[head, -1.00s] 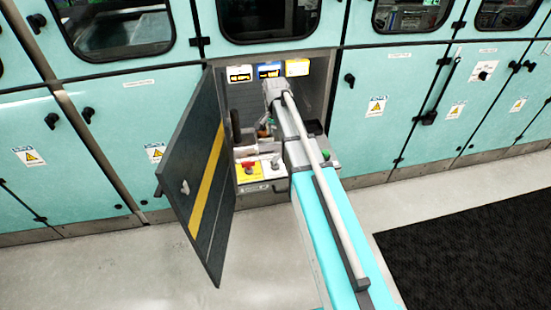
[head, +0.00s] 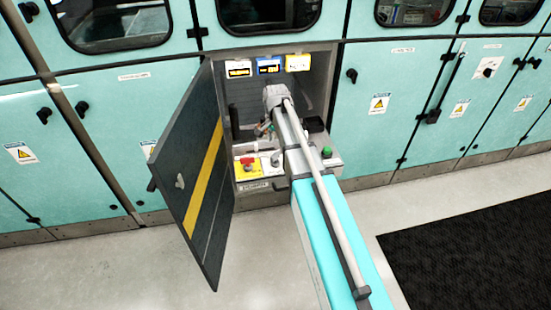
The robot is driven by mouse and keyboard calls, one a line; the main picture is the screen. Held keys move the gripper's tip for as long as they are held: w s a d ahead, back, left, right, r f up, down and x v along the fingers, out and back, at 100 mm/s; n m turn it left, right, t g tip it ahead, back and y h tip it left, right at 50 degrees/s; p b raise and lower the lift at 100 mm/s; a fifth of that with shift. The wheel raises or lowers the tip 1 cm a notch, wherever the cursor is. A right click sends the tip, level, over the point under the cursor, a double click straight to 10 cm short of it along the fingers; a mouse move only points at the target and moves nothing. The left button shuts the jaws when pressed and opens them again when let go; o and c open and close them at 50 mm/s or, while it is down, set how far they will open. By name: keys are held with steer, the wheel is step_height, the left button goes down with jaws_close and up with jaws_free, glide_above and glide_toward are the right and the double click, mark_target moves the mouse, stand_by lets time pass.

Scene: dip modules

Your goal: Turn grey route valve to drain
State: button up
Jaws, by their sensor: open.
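The open bay (head: 240,100) in the teal cabinet wall has a grey ledge with controls. A small grey knob (head: 275,159) stands on the ledge between a red button on a yellow plate and my arm. It may be the grey route valve, but I cannot read its setting or any drain mark. My arm reaches into the bay from the lower right. My gripper (head: 264,129) is small and dark below the arm's end, above and behind the ledge controls. It is open, and I see nothing held in it. The arm hides part of the bay's right side.
A dark door (head: 190,180) with a yellow stripe stands open left of the bay. The red button (head: 249,163) and a green button (head: 327,152) are on the ledge. A black mat (head: 470,265) lies at right.

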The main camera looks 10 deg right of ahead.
mark_target(275, 153)
steer(key=shift+f+b, duration=3.55)
steer(key=shift+f, duration=0.35)
jaws_close()
